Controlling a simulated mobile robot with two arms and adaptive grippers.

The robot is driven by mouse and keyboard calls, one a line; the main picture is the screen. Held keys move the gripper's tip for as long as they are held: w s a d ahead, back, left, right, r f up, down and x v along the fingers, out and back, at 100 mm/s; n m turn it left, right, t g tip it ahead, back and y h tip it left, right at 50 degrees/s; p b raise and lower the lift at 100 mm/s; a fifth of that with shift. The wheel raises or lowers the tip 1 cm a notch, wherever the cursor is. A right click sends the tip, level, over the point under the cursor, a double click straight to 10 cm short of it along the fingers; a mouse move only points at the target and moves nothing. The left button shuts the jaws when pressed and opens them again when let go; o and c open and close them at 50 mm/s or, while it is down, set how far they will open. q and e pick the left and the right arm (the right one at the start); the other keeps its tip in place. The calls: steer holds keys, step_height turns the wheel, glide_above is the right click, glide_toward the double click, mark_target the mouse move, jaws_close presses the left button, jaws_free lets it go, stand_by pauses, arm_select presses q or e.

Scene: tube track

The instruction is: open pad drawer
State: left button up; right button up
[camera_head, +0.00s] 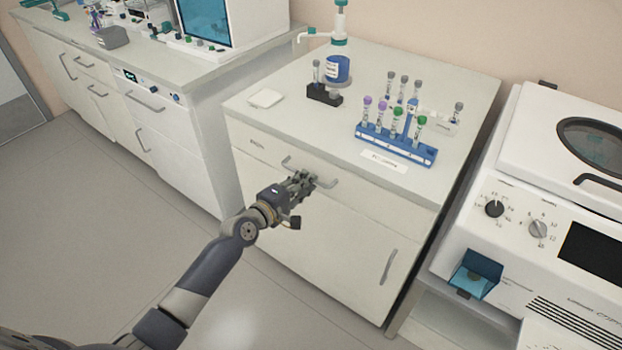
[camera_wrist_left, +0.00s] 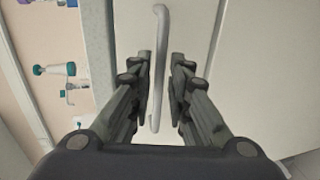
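The drawer (camera_head: 370,205) is the top front of the middle white cabinet and looks shut, flush with the cabinet. Its metal bar handle (camera_head: 327,184) runs across the left part of the front. My left gripper (camera_head: 308,178) is at this handle. In the left wrist view the handle (camera_wrist_left: 160,65) passes between the two open fingers of my left gripper (camera_wrist_left: 160,75), with a gap visible on both sides. My right gripper is in neither view.
A blue rack (camera_head: 398,146) with several capped tubes, a dispenser bottle (camera_head: 337,68) and a white pad (camera_head: 265,98) stand on the cabinet top. A centrifuge-like machine (camera_head: 560,200) is at the right. The floor (camera_head: 100,220) at the left is clear.

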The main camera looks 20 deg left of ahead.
arm_select(q)
steer(key=shift+x, duration=1.55)
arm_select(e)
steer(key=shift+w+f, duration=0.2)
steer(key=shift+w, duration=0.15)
arm_select(q)
jaws_close()
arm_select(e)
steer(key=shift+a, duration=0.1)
arm_select(q)
steer(key=shift+s, duration=0.1)
